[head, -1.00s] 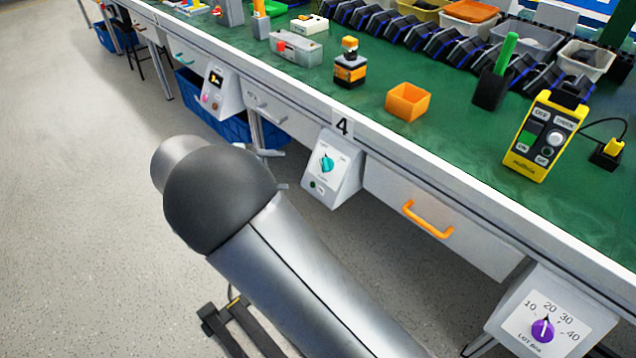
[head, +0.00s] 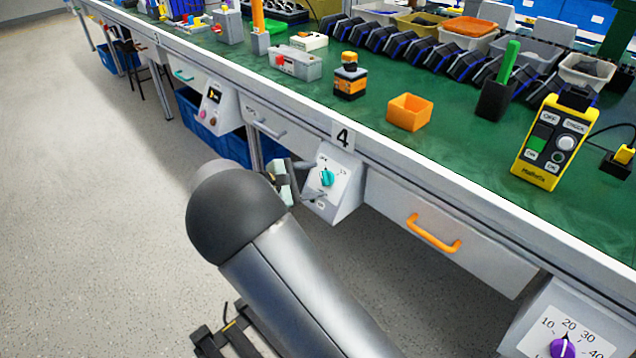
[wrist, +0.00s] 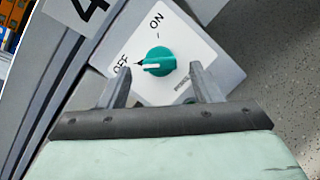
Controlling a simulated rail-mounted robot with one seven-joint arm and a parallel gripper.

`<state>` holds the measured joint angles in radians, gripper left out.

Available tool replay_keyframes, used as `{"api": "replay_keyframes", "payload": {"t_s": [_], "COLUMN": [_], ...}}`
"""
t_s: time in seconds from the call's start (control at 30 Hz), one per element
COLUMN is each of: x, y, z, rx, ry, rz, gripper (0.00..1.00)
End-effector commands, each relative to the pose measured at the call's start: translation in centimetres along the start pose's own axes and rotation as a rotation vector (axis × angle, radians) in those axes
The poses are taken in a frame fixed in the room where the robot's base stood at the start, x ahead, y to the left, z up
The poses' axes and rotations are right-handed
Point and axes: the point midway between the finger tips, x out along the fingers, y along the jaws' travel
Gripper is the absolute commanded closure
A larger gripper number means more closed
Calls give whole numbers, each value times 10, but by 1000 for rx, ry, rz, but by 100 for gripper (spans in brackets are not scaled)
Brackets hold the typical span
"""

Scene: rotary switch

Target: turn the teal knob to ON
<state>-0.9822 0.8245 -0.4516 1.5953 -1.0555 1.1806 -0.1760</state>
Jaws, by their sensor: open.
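The teal knob (wrist: 158,62) sits on a white switch plate marked OFF and ON; it also shows in the head view (head: 326,177). In the wrist view its white pointer line lies toward the OFF label (wrist: 121,64), and the ON label (wrist: 157,20) is farther up the plate. My gripper (wrist: 160,78) is open, its two fingers on either side of the knob in the picture, with clear gaps. I cannot tell how far the fingertips are from the plate. In the head view my gripper (head: 308,180) is beside the switch box, partly hidden by my arm.
The switch box hangs under the bench edge below the number 4 label (head: 342,137). A drawer with an orange handle (head: 433,234) is to its right, then a box with a purple knob (head: 563,347). A blue bin (head: 222,140) stands under the bench.

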Motion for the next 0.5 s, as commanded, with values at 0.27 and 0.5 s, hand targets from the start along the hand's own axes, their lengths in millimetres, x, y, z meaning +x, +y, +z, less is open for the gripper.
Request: {"api": "replay_keyframes", "payload": {"t_s": [0.27, 0.5], "x": [22, 23], "y": [0, 0], "z": [0, 0], "rx": [0, 0], "ry": [-1, 0], "rz": [1, 1], "gripper": [42, 42]}}
